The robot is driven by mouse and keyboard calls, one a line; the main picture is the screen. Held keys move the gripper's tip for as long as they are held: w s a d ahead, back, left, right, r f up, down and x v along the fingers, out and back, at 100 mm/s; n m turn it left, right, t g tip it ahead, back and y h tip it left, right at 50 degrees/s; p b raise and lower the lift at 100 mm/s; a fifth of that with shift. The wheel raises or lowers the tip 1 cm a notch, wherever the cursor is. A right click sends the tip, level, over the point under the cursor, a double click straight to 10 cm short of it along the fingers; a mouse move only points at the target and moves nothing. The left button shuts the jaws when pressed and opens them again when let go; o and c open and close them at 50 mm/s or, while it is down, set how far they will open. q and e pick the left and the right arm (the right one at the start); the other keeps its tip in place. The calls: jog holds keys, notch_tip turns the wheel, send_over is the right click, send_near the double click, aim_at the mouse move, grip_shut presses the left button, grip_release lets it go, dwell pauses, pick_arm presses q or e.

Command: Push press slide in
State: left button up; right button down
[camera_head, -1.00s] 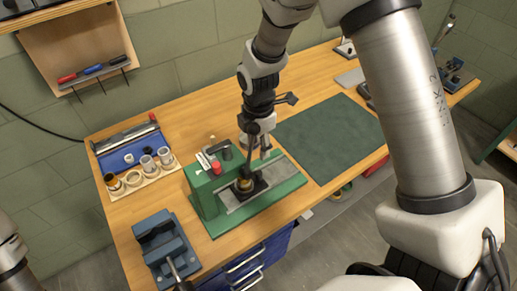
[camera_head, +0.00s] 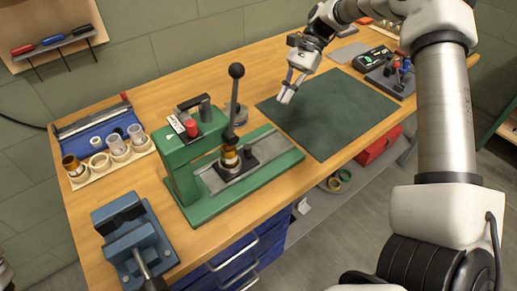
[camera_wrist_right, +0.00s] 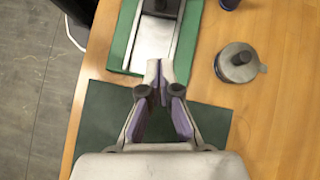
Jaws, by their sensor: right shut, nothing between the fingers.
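The green press (camera_head: 183,163) stands on the wooden bench, with a metal rail (camera_head: 268,147) running along its base. A black slide (camera_head: 243,168) sits on the rail close to the press body, with a brass-coloured round piece (camera_head: 230,157) on it. In the right wrist view, the rail (camera_wrist_right: 154,40) and dark slide (camera_wrist_right: 163,7) show at the top. My right gripper (camera_head: 284,98) is shut and empty, above the green mat's left part, clear of the press; its fingertips also show in the wrist view (camera_wrist_right: 160,66). My left gripper is not in view.
The green mat (camera_head: 335,120) lies right of the press. A round lidded metal pot (camera_wrist_right: 238,64) stands behind the rail. A blue vise (camera_head: 128,232) is at the front left, a cup holder (camera_head: 107,170) behind it. Electronics (camera_head: 376,58) stand at the far right.

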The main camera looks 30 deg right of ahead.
aim_at(244, 147)
jog(key=p+x, duration=0.1)
jog(key=x, duration=0.8)
jog(key=shift+s+a+f, duration=0.2)
jog(key=shift+a, duration=0.1)
jog(key=a, duration=0.2)
jog(key=s+a, duration=0.1)
jog(key=a, duration=0.1)
jog(key=shift+s+p, duration=0.1)
jog(key=shift+p, duration=0.25)
jog(key=shift+d, duration=0.1)
jog(key=a, duration=0.4)
jog(key=shift+s+a, duration=0.2)
jog(key=shift+a, duration=0.05)
jog(key=shift+d+f, duration=0.15)
jog(key=shift+d, duration=0.05)
jog(key=shift+a, duration=0.1)
